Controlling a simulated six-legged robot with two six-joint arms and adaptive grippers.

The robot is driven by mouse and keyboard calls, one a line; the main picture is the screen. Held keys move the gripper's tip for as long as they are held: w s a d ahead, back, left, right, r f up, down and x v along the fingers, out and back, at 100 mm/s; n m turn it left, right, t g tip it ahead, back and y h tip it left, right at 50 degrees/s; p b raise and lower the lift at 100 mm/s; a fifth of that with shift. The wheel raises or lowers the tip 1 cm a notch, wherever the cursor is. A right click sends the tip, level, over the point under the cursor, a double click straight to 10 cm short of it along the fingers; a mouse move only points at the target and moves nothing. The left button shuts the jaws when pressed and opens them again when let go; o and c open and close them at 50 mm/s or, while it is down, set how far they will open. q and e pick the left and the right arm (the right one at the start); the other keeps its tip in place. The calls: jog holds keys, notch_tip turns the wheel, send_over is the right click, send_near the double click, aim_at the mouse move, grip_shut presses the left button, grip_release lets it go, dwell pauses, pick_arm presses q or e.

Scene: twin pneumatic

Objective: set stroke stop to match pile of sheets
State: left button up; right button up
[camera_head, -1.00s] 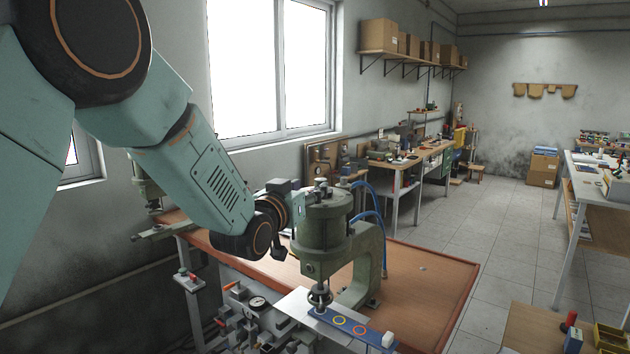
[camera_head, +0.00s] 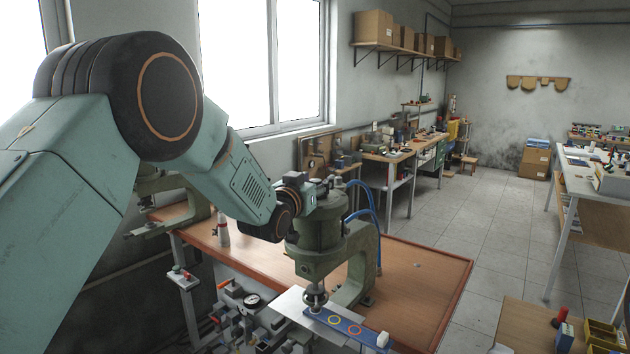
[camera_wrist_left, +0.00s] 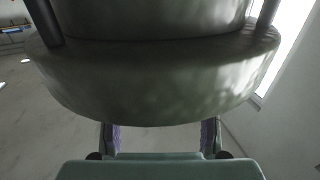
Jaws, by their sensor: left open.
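A green pneumatic press (camera_head: 318,232) with a round cylinder stands on the brown table, blue hoses behind it. Under its ram lie a pale flat plate (camera_head: 284,303) and a blue strip (camera_head: 333,321) with coloured rings. I cannot tell which item is the pile of sheets, or pick out the stroke stop. My left gripper (camera_head: 318,188) is beside the top of the cylinder, mostly hidden. In the left wrist view the open fingers (camera_wrist_left: 161,128) point at the cylinder's rounded flange (camera_wrist_left: 150,85), which fills the upper picture. My right gripper is not in view.
A second press (camera_head: 165,205) stands at the left, partly behind my arm. A dial gauge (camera_head: 251,301) and fittings lie at the front. The table right of the press is mostly clear.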

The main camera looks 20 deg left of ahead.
pick_arm(q)
jog(key=shift+s+r, duration=0.15)
jog(key=shift+s, duration=0.15)
jog(key=shift+d, duration=0.2)
jog(key=shift+c, duration=0.8)
jog(key=shift+w, duration=0.1)
jog(key=c, duration=0.3)
jog(key=shift+w+a, duration=0.1)
jog(key=c, duration=0.3)
grip_shut()
jog(key=shift+f, duration=0.3)
jog(key=shift+o, duration=1.8)
grip_release()
jog(key=o, duration=0.4)
jog(key=shift+r, duration=0.2)
